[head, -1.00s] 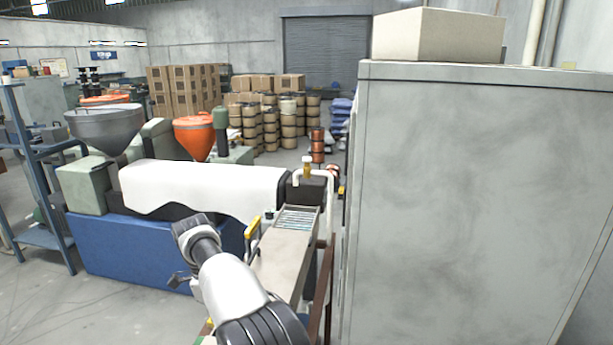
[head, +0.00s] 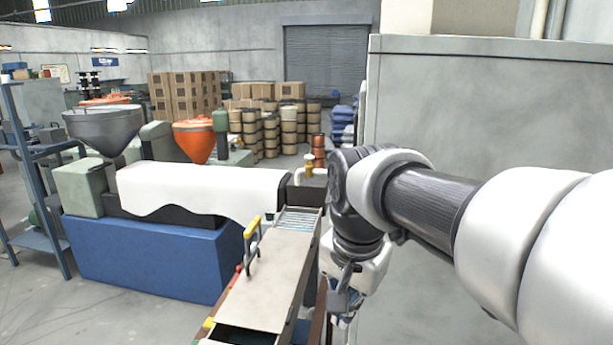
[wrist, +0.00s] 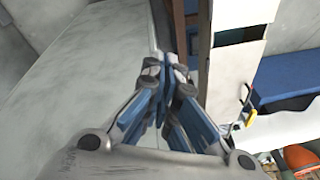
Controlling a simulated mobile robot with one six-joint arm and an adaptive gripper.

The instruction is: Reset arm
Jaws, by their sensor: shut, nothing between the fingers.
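My arm reaches in from the right in the head view, in front of the grey cabinet (head: 470,110). My gripper (head: 343,315) hangs down at the arm's end, beside the right edge of the conveyor table (head: 275,285). In the wrist view my gripper's (wrist: 166,62) blue-grey fingers meet at the tips, with nothing between them. The copper spools (head: 318,150) stand on the floor far behind, partly hidden by my arm.
A blue machine base (head: 145,260) with a white cover (head: 200,190) stands left of the conveyor table. A grey hopper (head: 105,128) and an orange hopper (head: 195,138) rise behind it. A blue shelf rack (head: 35,165) stands far left. Open floor shows at the lower left.

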